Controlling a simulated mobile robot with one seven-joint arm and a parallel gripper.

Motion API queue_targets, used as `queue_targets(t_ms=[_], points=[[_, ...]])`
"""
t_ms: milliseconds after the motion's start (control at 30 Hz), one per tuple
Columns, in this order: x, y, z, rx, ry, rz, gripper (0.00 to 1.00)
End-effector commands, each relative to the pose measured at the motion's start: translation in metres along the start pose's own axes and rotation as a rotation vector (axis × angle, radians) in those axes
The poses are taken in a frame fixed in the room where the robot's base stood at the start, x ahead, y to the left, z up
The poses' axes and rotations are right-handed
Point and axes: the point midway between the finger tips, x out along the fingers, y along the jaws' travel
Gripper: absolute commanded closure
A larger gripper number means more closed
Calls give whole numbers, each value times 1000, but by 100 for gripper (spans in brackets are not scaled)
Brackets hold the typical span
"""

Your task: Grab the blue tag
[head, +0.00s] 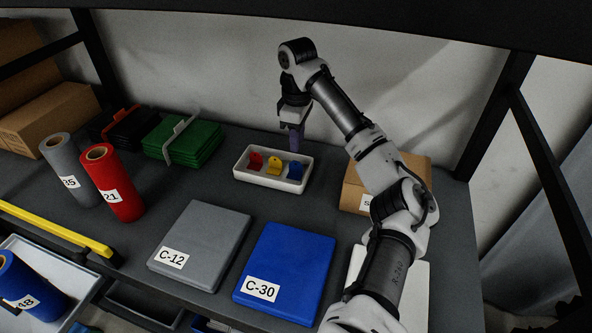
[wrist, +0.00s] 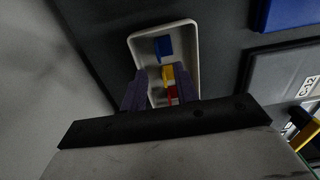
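The blue tag (head: 296,170) stands at the right end of a small white tray (head: 262,182), beside a yellow tag (head: 274,166) and a red tag (head: 256,161). In the wrist view the blue tag (wrist: 163,48) is at the far end of the tray (wrist: 197,55), past the yellow tag (wrist: 168,74) and the red tag (wrist: 172,94). My gripper (head: 294,143) hangs above the back of the tray, pointing down. In the wrist view its two dark purple fingers (wrist: 160,88) are spread apart with nothing held between them. The blue tag lies beyond the fingertips.
A cardboard box (head: 358,189) stands right of the tray, by my arm. Green folders (head: 186,140) and red (head: 113,185) and grey (head: 66,170) rolls stand left. Grey (head: 200,245) and blue (head: 287,275) flat cases lie in front. Shelf posts (head: 490,100) frame the right side.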

Motion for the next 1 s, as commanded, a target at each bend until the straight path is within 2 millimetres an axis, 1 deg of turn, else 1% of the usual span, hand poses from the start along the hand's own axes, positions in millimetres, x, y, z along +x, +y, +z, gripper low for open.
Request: queue_targets(t_ms=[33,100,200,367,567,700,800,1000], points=[[13,-1,-1,-1,2,-4,70],[25,0,-1,-1,2,-3,70],[37,0,-1,1,3,-1,70],[46,1,-2,0,2,1,70],[75,3,-6,-1,4,-2,70],[89,4,-5,-1,0,2,70],[94,4,-5,-1,2,3,70],[94,4,-5,-1,2,3,70]])
